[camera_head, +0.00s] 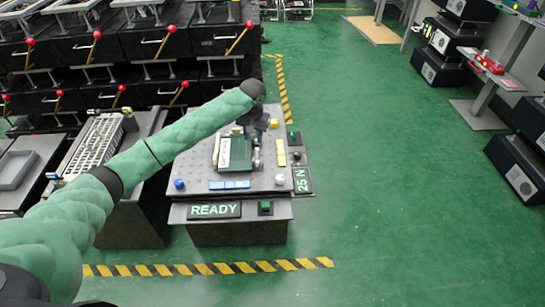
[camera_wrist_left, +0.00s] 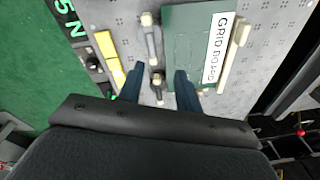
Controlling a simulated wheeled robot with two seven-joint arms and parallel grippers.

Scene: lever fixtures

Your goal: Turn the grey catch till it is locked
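A green board labelled "GRID BOARD" (camera_wrist_left: 190,48) lies on a grey perforated fixture plate; it also shows in the head view (camera_head: 237,152). Beside the board, a grey catch (camera_wrist_left: 151,42) with a cream end lies roughly along the board's edge, apart from it; whether it is locked I cannot tell. My left gripper (camera_wrist_left: 158,88) is open above the plate, its two dark fingers on either side of a small dark post (camera_wrist_left: 157,78) near the catch. No grip on it shows. In the head view my left gripper (camera_head: 258,120) hides part of the board's far end. My right gripper is not in view.
A yellow block (camera_wrist_left: 110,58) and a side panel with a green "25 N" display (camera_head: 302,180) stand beside the catch. A "READY" sign (camera_head: 214,210) is on the front. Black racks with red-knobbed levers (camera_head: 97,35) stand behind.

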